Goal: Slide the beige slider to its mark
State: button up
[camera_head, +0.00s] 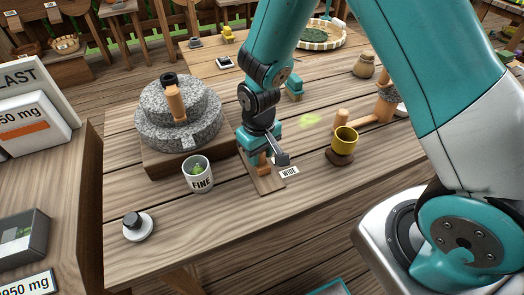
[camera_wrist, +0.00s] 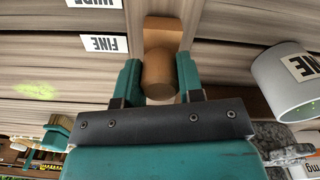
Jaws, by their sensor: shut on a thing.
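My gripper (camera_head: 262,150) points down at a small wooden board (camera_head: 268,184) near the front edge of the table. In the wrist view my gripper (camera_wrist: 159,68) has a finger on either side of the rounded beige slider knob (camera_wrist: 160,76) and is shut on it. The beige slider (camera_head: 264,162) is partly hidden by my gripper in the head view. A WIDE label (camera_head: 289,172) lies beside the board's near end. The wrist view shows the FINE label (camera_wrist: 103,44) beside the slider and part of the WIDE label (camera_wrist: 95,3). The mark itself cannot be made out.
A white FINE cup (camera_head: 198,176) with green contents and a grey stone mill (camera_head: 179,126) stand to the left. A yellow cup (camera_head: 344,143) stands to the right. A white disc with a dark knob (camera_head: 137,225) sits at the front left.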

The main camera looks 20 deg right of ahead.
jog(key=shift+s, duration=2.45)
jog(key=o, duration=1)
jog(key=shift+w+r, duration=0.1)
jog(key=shift+r, duration=0.3)
notch_tip(320, 180, up, 17)
jog(key=s+a+r+n+y, duration=0.1)
jog(key=s+r, duration=0.1)
jog(key=s, duration=0.2)
jog(key=s+a+r+n+y, duration=0.1)
jog(key=s+r, duration=0.2)
jog(key=s, duration=0.2)
jog(key=s+a+r+n+y, duration=0.1)
jog(key=s+r+n+y, duration=0.1)
jog(key=s, duration=0.2)
jog(key=shift+s+a+r, duration=0.15)
jog(key=shift+s+r, duration=0.2)
jog(key=shift+r, duration=0.05)
